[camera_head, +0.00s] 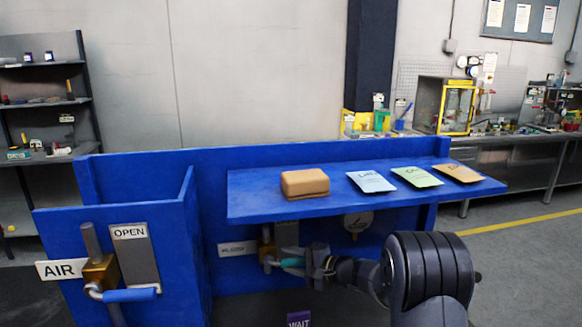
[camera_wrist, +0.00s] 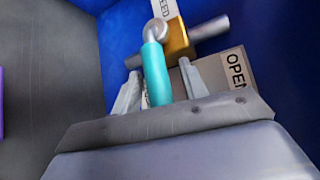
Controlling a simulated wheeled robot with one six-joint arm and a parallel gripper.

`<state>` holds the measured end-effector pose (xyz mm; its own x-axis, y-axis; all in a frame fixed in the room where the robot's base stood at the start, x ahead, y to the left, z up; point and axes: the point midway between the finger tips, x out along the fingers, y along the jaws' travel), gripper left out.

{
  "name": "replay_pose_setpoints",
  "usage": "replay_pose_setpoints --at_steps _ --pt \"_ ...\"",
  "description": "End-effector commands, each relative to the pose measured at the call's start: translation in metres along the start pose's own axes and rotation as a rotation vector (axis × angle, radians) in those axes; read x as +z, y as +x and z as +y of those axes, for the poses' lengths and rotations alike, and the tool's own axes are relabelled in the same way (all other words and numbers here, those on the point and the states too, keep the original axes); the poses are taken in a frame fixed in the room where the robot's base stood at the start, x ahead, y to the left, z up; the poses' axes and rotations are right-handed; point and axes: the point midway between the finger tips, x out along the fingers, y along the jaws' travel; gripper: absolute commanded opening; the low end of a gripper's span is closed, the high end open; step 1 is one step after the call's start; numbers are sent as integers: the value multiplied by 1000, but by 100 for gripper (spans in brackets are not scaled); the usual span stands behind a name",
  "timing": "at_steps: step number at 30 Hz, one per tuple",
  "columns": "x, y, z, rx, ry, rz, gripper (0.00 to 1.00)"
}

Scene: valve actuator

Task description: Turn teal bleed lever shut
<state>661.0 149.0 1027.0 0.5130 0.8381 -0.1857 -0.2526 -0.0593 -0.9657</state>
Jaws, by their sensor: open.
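The teal bleed lever (camera_wrist: 155,73) has a teal grip and a silver pivot end at a brass valve body (camera_wrist: 179,40). In the wrist view its grip lies between the two fingers of my gripper (camera_wrist: 160,85), which are apart with gaps on both sides. A plate reading OPEN (camera_wrist: 230,75) is beside the valve, partly hidden by a finger. In the head view the teal grip (camera_head: 292,262) shows beneath the blue shelf, at the tip of my gripper (camera_head: 308,264). The brass valve (camera_head: 267,250) is just left of it.
The blue shelf (camera_head: 245,208) overhangs my gripper and carries a tan box (camera_head: 305,184) and several cards. At the left, a blue-handled lever (camera_head: 130,295) sits by an AIR label (camera_head: 60,269) and an OPEN plate (camera_head: 133,262). A purple WAIT tag (camera_head: 299,319) is low in front.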

Motion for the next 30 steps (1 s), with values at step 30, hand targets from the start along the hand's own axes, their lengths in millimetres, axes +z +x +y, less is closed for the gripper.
replay_pose_setpoints --at_steps 30 --pt "-1 0 4 3 -5 2 41"
